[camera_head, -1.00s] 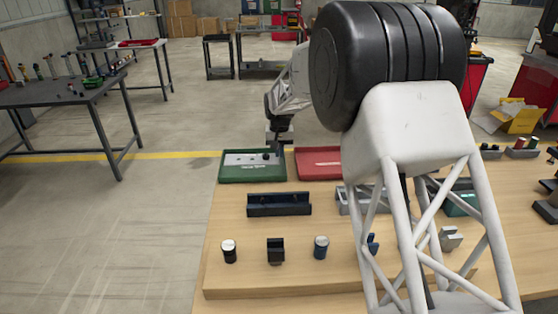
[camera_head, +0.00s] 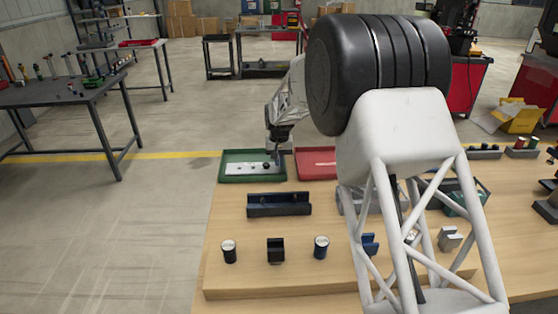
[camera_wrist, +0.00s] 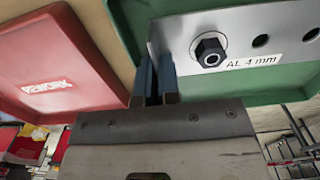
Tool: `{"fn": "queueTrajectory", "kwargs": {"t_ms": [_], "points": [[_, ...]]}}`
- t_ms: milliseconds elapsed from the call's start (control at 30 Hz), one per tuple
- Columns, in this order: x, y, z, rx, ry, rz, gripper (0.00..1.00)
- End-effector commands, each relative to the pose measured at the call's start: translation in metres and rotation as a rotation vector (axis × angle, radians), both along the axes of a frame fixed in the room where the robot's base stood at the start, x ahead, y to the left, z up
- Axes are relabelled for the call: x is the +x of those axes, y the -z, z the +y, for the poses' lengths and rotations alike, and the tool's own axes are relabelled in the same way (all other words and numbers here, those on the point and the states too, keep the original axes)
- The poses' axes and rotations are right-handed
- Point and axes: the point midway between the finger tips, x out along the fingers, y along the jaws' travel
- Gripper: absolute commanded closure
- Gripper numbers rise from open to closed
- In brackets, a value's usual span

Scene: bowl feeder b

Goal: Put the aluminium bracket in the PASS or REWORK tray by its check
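The aluminium bracket (camera_wrist: 235,40) is a pale metal plate with holes, a dark nut and an "AL 4 mm" label. In the head view the bracket (camera_head: 247,168) is within the outline of the green tray (camera_head: 224,176); I cannot tell whether it rests on the floor. My gripper (camera_wrist: 156,95) has its blue fingers close together at the bracket's left end, apparently shut on its edge. The gripper (camera_head: 277,152) is at the tray's right side in the head view. The red REWORK tray (camera_wrist: 60,70) is beside the green tray, whose label is not readable.
A dark blue channel block (camera_head: 279,205) stands in front of the trays. My arm hides much of the table's right side.

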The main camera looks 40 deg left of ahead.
Motion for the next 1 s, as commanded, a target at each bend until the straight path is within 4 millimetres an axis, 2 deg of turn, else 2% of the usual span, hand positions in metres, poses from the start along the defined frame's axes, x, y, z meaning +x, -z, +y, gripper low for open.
{"fn": "queueTrajectory", "kwargs": {"t_ms": [533, 600, 1000], "points": [[-0.001, 0.011, 0.000, -0.001, 0.000, 0.001, 1.00], [-0.001, 0.012, 0.000, -0.003, 0.000, 0.003, 0.86], [0.000, 0.007, 0.000, -0.001, 0.000, 0.001, 0.85]]}}
